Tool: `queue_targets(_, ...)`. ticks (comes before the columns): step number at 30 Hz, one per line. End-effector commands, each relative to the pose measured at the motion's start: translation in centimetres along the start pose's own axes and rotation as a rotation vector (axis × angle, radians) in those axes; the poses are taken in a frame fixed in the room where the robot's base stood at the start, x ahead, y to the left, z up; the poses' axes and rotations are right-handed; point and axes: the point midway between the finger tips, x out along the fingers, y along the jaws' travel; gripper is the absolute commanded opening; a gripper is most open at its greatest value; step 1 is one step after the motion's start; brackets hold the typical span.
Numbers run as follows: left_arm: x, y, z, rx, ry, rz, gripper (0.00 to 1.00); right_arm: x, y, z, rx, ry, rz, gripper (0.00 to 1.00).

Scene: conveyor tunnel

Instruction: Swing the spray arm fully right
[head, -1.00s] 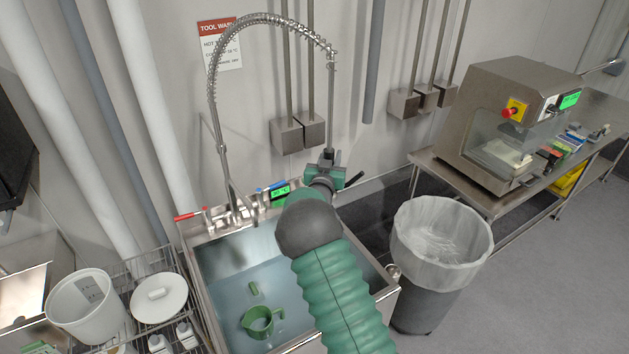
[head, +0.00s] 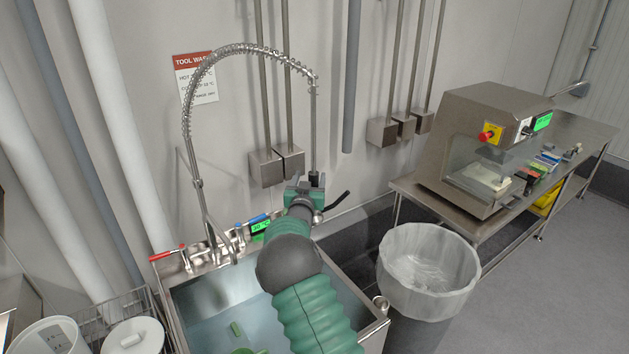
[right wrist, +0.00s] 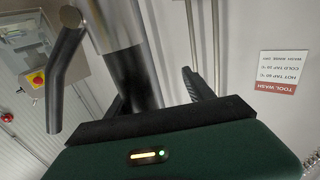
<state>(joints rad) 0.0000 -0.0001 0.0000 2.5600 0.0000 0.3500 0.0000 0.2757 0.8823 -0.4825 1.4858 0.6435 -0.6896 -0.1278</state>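The spray arm (head: 187,118) is a coiled metal hose that rises behind the sink and arches right. Its end hangs down over the sink's back right side to a dark spray head. In the right wrist view, which is upside down, the black handle (right wrist: 132,75) and a curved black lever (right wrist: 60,85) show close up. My right gripper (head: 316,182) is at the spray head. In the wrist view its fingers stand apart (right wrist: 155,85) with the handle between them. A gap shows beside one finger; the other is partly hidden, so contact is unclear. My left gripper is out of view.
The sink (head: 173,322) holds water and green items. A lined bin (head: 428,268) stands to its right, then a steel bench (head: 410,188) with a machine (head: 490,150). Wall boxes (head: 277,167) and pipes are behind. A rack with white containers (head: 137,338) is at left.

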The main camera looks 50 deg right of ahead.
Motion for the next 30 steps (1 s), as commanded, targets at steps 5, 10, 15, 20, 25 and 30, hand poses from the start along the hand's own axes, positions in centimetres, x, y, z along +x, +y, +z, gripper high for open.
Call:
queue_targets(5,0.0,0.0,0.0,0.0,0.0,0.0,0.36,0.1,-0.1,0.0,0.001,0.001,-0.005,0.5)
queue_targets(10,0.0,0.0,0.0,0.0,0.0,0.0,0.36,0.2,0.1,0.1,0.001,-0.001,-0.003,0.5)
queue_targets(15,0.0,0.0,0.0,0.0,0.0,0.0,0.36,0.2,0.2,0.2,0.0,-0.002,0.0,0.5)
queue_targets(20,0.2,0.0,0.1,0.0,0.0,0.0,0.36,-0.2,0.2,0.3,0.0,-0.003,0.0,0.5)
queue_targets(25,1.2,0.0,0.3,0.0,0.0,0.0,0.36,-3.3,0.2,0.6,0.002,-0.005,-0.001,0.5)
queue_targets(30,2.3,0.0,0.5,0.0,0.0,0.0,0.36,-8.5,0.2,0.5,0.003,-0.004,-0.001,0.5)
